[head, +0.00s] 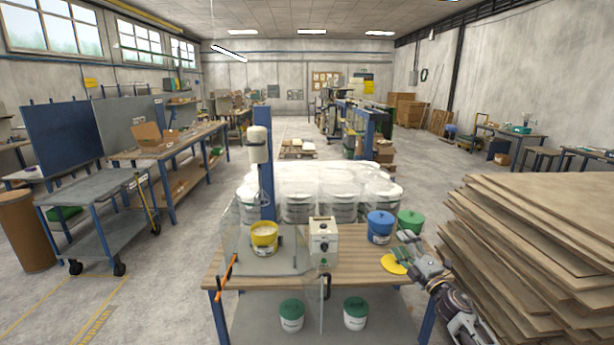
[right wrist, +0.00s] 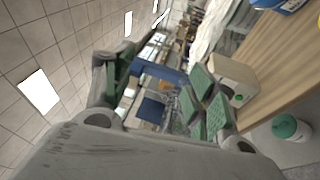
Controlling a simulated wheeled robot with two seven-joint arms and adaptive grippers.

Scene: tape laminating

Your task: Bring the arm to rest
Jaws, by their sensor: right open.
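My right arm enters the head view at the lower right. Its right gripper (head: 399,249) is at the right end of the wooden workbench (head: 370,272), near a flat yellow disc (head: 393,268). In the right wrist view the green-padded fingers (right wrist: 160,88) stand apart, with nothing between them. The workbench also shows at the right of that view (right wrist: 285,75). My left gripper is in neither view.
A tall stack of brown boards (head: 540,225) stands close to the right of my arm. Wrapped white buckets (head: 315,190) stand behind.

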